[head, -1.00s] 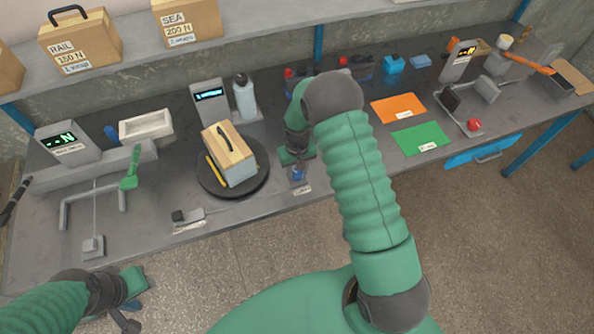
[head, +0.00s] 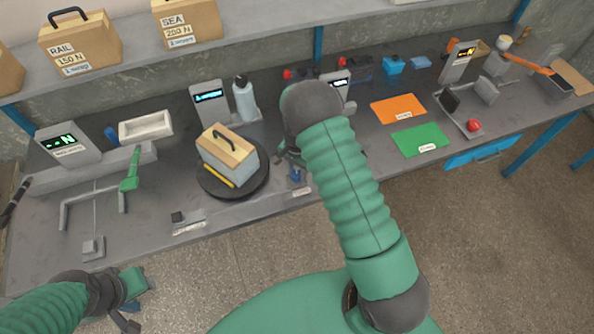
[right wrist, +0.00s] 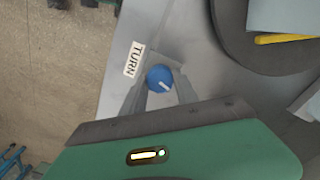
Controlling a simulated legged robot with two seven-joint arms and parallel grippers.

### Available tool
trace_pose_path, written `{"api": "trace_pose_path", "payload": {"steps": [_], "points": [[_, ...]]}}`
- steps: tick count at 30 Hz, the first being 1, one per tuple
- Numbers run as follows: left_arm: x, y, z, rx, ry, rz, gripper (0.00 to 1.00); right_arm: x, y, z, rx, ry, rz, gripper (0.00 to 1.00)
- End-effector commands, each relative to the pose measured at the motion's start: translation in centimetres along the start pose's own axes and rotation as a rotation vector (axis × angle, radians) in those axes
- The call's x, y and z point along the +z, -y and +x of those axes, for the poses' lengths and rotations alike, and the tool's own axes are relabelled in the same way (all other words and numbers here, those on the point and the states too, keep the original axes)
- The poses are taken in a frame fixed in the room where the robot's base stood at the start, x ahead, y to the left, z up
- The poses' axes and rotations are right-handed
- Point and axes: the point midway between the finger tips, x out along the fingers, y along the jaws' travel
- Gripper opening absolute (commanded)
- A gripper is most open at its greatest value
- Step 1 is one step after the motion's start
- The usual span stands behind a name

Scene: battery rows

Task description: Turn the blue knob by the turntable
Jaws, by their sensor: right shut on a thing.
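The blue knob (head: 296,175) is at the front edge of the bench, just right of the dark round turntable (head: 257,183). In the right wrist view the knob (right wrist: 159,78) has a white pointer line and lies between the two grey fingers of my right gripper (right wrist: 160,88), which is shut on it. A "TURN" label (right wrist: 134,58) is beside it. A wood-topped case (head: 228,158) with a dark handle and a yellow strip sits on the turntable. My right arm hides part of the bench. My left gripper (head: 133,290) is in front of the bench, apart from everything; its opening is unclear.
A grey display unit (head: 209,104) and a bottle (head: 245,100) stand behind the turntable. A green-handled fixture (head: 131,172) is at left. Orange (head: 398,107) and green (head: 420,139) sheets lie to the right. Labelled cases (head: 80,42) stand on the shelf above.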

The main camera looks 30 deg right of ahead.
Motion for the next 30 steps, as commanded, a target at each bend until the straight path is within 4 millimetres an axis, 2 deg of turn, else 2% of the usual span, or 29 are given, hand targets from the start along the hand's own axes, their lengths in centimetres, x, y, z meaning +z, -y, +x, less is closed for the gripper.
{"api": "trace_pose_path", "payload": {"steps": [18, 30], "points": [[-0.2, 0.0, -1.0, 0.0, 0.0, 0.0, 0.36, 0.1, 0.2, 0.0, -0.002, 0.002, 0.531, 0.0], [-0.3, 0.0, -1.2, 0.0, 0.0, 0.0, 0.36, 0.1, 0.2, 0.1, -0.002, 0.002, 0.688, 0.0]]}}
